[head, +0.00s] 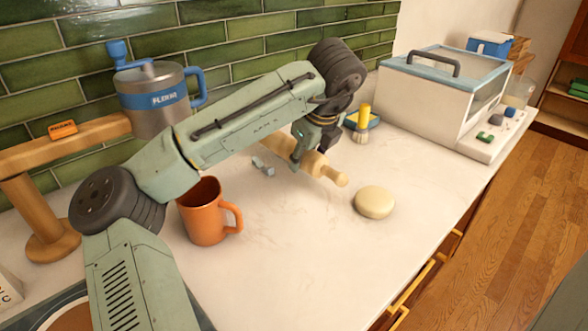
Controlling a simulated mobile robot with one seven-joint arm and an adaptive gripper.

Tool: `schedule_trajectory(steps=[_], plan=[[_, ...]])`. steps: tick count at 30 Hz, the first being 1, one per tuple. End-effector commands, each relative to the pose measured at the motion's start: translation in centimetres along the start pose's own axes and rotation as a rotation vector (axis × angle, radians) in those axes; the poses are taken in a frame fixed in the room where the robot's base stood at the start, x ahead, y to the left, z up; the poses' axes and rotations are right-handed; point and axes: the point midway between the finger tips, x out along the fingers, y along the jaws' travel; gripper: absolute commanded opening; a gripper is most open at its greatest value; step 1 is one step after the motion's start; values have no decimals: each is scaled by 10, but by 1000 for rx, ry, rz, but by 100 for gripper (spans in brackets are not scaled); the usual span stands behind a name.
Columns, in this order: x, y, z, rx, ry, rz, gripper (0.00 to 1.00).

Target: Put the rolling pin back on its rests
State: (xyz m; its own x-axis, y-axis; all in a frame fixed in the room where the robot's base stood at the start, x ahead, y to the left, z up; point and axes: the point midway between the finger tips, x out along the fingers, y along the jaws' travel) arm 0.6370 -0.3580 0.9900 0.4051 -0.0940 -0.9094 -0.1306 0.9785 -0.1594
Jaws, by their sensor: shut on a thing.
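The wooden rolling pin (326,170) is at the middle of the counter, and one handle points to the lower right. My gripper (303,158) reaches down from my arm and is shut on the rolling pin. My gripper and arm hide part of the pin and its far end. Whether the pin touches the counter or is held just above it, I cannot tell. Small grey-blue blocks (263,166) lie on the counter just left of the pin. They may be the rests, but they are too small to be sure.
A ball of dough (374,202) lies right of the pin. An orange mug (206,215) stands at left. A yellow-handled brush (362,123) stands behind. A white and blue bread box (440,95) is at back right. The front counter is clear.

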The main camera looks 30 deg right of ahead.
Motion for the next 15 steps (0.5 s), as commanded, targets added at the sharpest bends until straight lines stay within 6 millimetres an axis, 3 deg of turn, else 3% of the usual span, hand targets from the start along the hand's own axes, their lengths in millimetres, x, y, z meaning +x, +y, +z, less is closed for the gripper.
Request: schedule_trajectory(steps=[11, 15], plan=[[15, 6, 30, -3, -2, -1, 9], [36, 8, 20, 2, -4, -2, 9]])
